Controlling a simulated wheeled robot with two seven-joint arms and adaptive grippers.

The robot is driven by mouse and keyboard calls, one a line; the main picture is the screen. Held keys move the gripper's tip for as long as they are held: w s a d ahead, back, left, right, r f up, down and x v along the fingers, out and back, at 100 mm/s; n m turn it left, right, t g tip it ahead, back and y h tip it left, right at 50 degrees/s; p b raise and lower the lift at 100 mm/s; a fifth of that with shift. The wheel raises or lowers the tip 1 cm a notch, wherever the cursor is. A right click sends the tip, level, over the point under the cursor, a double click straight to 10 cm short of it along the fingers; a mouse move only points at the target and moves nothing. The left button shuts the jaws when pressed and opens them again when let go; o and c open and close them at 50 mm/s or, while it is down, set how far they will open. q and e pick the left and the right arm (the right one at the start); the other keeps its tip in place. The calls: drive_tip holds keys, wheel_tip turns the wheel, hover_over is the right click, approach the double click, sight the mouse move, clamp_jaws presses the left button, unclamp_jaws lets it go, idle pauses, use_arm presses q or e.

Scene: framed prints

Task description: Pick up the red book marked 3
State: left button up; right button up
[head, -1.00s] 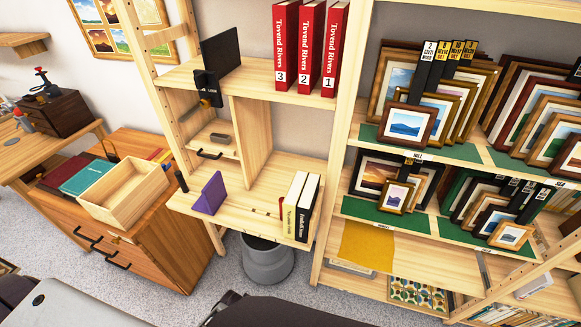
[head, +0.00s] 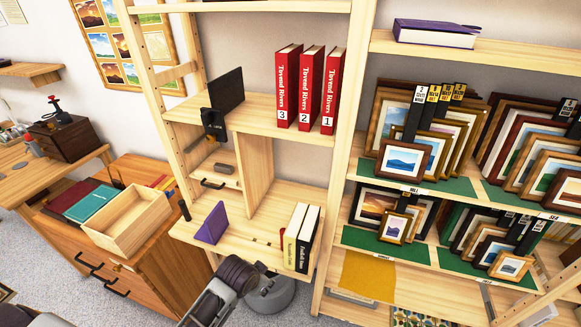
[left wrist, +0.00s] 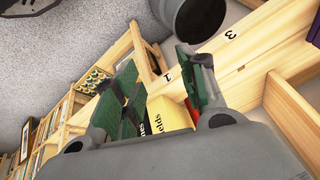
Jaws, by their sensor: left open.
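The red book marked 3 (head: 287,86) stands upright on the upper shelf, leftmost of three red "Tovend Rivers" books in the head view. The book marked 2 (head: 311,96) and the book marked 1 (head: 333,90) stand to its right. My left gripper (head: 258,267) is low in front of the desk-like shelf, well below the red books; its fingers are hard to make out there. In the left wrist view its green-padded fingers (left wrist: 158,60) are open. A yellowish book (left wrist: 168,116) shows between them, apparently beyond. My right gripper is not in view.
A pale book and a black book (head: 307,240) stand on the lower shelf, with a purple wedge (head: 212,223) to their left. A grey bin (head: 272,297) is on the floor below. A black panel (head: 226,90) stands left of the red books. Framed prints (head: 402,160) fill the right shelves.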

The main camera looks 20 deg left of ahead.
use_arm(q)
drive_tip(key=w+d+r+m+t+h, duration=0.1)
drive_tip(key=w+d+r+m+t, duration=0.35)
drive_tip(key=r, duration=0.75)
drive_tip(key=w+d+r+m+t+p, duration=0.1)
drive_tip(key=w+r+m, duration=0.4)
drive_tip(key=r+m, duration=0.45)
drive_tip(key=w+d+r+m+t+h, duration=0.1)
drive_tip(key=w+d+r+m+t, duration=0.3)
drive_tip(key=r, duration=0.9)
drive_tip(key=w+a+r+m+t, duration=0.1)
drive_tip(key=w+a+r+m, duration=0.1)
drive_tip(key=r, duration=0.4)
drive_tip(key=w+a+r+m+t+y, duration=0.1)
drive_tip(key=w+a+r+m, duration=0.1)
drive_tip(key=a+r+m, duration=0.2)
drive_tip(key=w+a+r+m+t, duration=0.1)
drive_tip(key=w+a+r+m, duration=0.1)
drive_tip(key=a+r+m, duration=0.2)
wheel_tip(320, 180, up, 6)
drive_tip(key=m, duration=0.3)
drive_tip(key=shift+m+t+y, duration=0.3)
drive_tip(key=shift+t, duration=0.05)
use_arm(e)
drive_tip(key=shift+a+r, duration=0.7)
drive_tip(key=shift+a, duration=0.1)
use_arm(q)
drive_tip(key=shift+w+a, duration=0.1)
drive_tip(key=shift+w, duration=0.15)
